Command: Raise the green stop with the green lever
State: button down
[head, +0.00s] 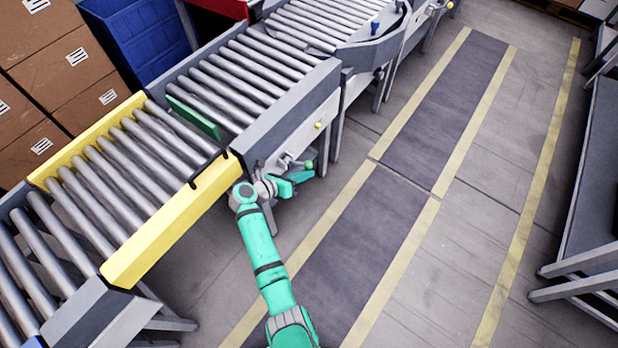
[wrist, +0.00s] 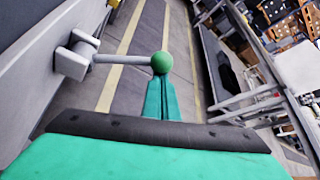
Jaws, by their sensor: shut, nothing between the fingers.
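The green stop (head: 193,117) is a flat green bar lying across the conveyor just past the yellow section, showing above the rollers. The green lever is a grey rod (wrist: 122,60) with a green ball knob (wrist: 163,63), sticking out of a bracket on the conveyor's side. The knob also shows in the head view (head: 308,165), small and close to my gripper (head: 300,178). My gripper is shut and empty. In the wrist view its closed fingertips (wrist: 162,82) appear just below the knob and overlap its lower edge; I cannot tell whether they touch.
The yellow-sided roller section (head: 180,230) stands left of my arm. The grey conveyor side (head: 300,125) is close to my gripper. A blue bin (head: 145,45) and cardboard boxes (head: 55,75) stand beyond the conveyor. The floor aisle (head: 440,230) to the right is clear.

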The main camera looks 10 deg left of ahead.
jog(key=shift+w+a+r, duration=0.1)
jog(key=shift+a+r, duration=0.1)
jog(key=shift+r, duration=0.05)
jog(key=shift+w+r, duration=0.1)
jog(key=shift+r, duration=0.05)
dwell(0.4)
notch_tip(320, 180, down, 4)
jog(key=s+d, duration=0.2)
jog(key=v, duration=1)
jog(key=shift+a, duration=0.25)
